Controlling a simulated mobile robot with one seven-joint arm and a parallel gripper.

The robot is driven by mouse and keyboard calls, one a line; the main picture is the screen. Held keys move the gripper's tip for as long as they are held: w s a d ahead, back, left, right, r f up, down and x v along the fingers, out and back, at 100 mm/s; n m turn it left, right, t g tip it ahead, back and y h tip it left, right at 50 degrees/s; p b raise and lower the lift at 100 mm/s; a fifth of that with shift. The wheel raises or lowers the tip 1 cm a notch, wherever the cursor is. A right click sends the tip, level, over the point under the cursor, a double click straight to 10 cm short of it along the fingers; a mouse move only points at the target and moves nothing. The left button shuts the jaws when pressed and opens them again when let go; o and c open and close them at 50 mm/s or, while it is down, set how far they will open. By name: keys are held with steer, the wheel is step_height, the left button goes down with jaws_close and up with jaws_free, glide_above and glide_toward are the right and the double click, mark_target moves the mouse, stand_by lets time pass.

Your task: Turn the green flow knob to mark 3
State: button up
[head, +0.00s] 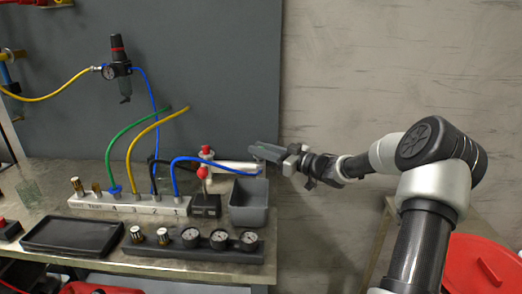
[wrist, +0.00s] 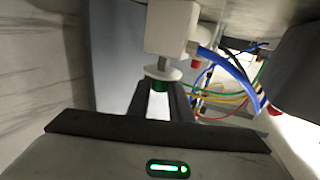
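The green flow knob (wrist: 160,85) is small and shows in the wrist view below a pale round collar on a white block (wrist: 172,28). In the head view the knob is hidden at the end of the white horizontal body (head: 236,167). My gripper (head: 262,152) is beside that end, reaching in from the right. In the wrist view its two dark fingers (wrist: 160,95) lie on either side of the knob, with the knob between their tips. I cannot tell whether they touch it. No number mark is legible.
A grey bin (head: 250,215) stands below the white body. A red-knobbed stand (head: 205,205) and a manifold (head: 130,204) with coloured hoses are to the left. A gauge panel (head: 190,254) and a black tray (head: 73,252) lie in front. A blue hose (wrist: 232,70) runs close to the fingers.

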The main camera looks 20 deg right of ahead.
jaws_close()
steer(key=shift+f+m+h, duration=0.1)
steer(key=shift+m+h, duration=0.2)
steer(key=shift+h, duration=0.1)
steer(key=m+t+h+b, duration=0.2)
steer(key=h+b, duration=0.1)
steer(key=m+h+b, duration=0.1)
steer(key=h, duration=0.1)
steer(key=shift+a+f+m+t, duration=0.1)
steer(key=shift+f+m+t, duration=0.2)
steer(key=shift+t, duration=0.1)
steer(key=h, duration=0.1)
steer(key=m+h+b, duration=0.1)
steer(key=m+h, duration=0.1)
steer(key=shift+r+t+b, duration=0.25)
steer(key=shift+t+b, duration=0.05)
steer(key=shift+b, duration=0.05)
steer(key=shift+m+h, duration=1.1)
steer(key=shift+h, duration=0.7)
steer(key=o, duration=0.8)
jaws_free()
steer(key=shift+r, duration=0.1)
